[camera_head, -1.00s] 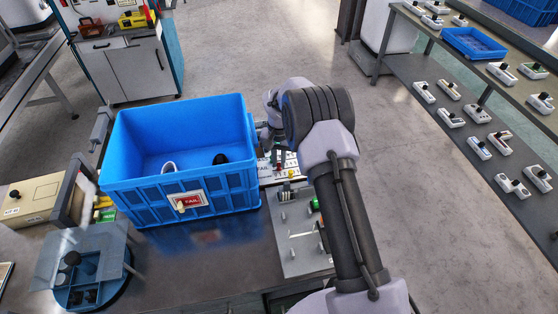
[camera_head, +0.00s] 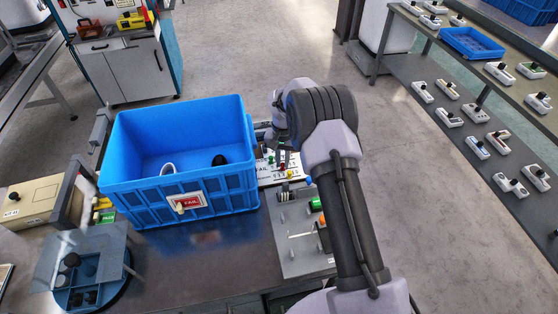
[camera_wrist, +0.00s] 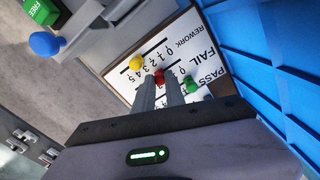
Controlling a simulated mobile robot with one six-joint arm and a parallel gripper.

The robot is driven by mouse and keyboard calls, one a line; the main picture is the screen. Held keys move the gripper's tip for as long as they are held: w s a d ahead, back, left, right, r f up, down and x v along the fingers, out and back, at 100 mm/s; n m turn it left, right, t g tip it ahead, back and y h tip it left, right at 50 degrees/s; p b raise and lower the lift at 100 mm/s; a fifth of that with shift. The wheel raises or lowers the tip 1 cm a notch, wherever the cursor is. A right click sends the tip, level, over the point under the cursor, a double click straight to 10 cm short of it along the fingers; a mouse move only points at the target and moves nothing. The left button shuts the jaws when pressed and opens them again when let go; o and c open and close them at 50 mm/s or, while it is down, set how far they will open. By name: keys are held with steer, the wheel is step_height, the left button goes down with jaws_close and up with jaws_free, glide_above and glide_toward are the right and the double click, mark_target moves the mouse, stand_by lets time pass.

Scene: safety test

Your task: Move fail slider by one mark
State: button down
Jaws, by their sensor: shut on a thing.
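The sliders stand on a white panel (camera_wrist: 188,48) with rows lettered REWORK, FAIL and PASS and number marks. In the wrist view the red knob (camera_wrist: 159,75) is between the tips of my gripper (camera_wrist: 159,80), in line with the FAIL lettering. My gripper is shut on this red knob. The yellow knob (camera_wrist: 136,63) is to its left and the green knob (camera_wrist: 190,83) to its right, close to the fingers. The fingers cover part of the scale, so I cannot read the red knob's mark. In the head view the panel (camera_head: 265,180) is partly hidden by my arm.
A blue crate (camera_head: 128,182) with a red FAIL tag (camera_head: 190,201) stands close to the left; its wall (camera_wrist: 285,75) borders the panel. A grey plate (camera_head: 296,262) with coloured parts lies nearer.

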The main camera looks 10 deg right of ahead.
mark_target(282, 164)
steer(key=c, duration=1.4)
jaws_free()
steer(key=shift+o, duration=0.2)
steer(key=shift+a, duration=0.1)
step_height(282, 164, up, 17)
steer(key=p, duration=0.6)
steer(key=shift+r, duration=0.2)
steer(key=shift+r, duration=0.1)
